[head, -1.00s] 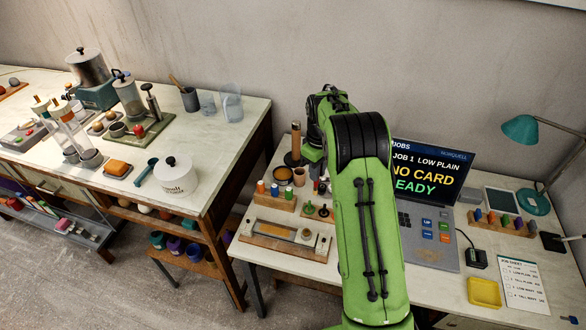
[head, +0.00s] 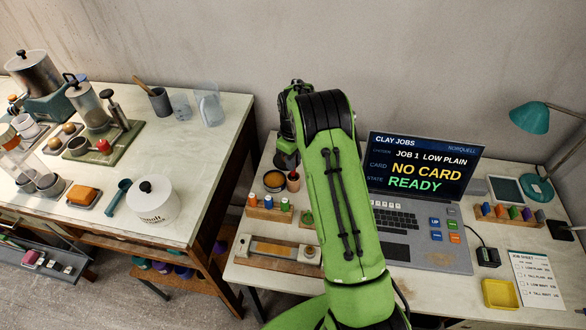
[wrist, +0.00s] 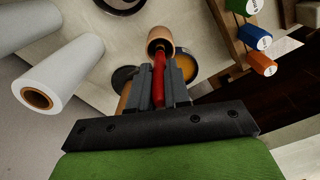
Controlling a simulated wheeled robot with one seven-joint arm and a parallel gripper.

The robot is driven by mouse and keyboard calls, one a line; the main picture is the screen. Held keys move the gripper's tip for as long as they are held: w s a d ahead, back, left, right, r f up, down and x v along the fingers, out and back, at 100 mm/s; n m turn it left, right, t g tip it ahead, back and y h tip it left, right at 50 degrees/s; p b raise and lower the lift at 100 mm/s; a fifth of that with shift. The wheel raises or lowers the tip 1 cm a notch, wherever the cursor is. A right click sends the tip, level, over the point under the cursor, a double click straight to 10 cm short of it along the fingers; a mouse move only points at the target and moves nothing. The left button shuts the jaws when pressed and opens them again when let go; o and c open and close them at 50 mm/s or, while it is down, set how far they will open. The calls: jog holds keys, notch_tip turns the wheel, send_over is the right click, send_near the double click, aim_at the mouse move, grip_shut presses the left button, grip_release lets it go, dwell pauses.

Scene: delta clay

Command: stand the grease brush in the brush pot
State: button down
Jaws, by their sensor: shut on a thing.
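My gripper (wrist: 160,88) is shut on the red handle of the grease brush (wrist: 158,82) in the wrist view. The brush pot (wrist: 160,36), a small tan cup, is just ahead of the fingers, and the brush's far end meets its mouth there. I cannot tell how deep the brush reaches. In the head view the pot (head: 293,184) stands on the right-hand table with red showing at its top. The gripper (head: 287,160) is above it, partly hidden by my arm.
A dark round tin with tan contents (head: 274,181) sits close left of the pot. A wooden rack of coloured pegs (head: 268,208) stands in front. A laptop (head: 425,200) is to the right. Pale rolls (wrist: 50,85) show in the wrist view.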

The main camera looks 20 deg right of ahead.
aim_at(294, 175)
jog(key=shift+f, duration=1.35)
jog(key=shift+f, duration=0.1)
jog(key=c, duration=1.1)
grip_release()
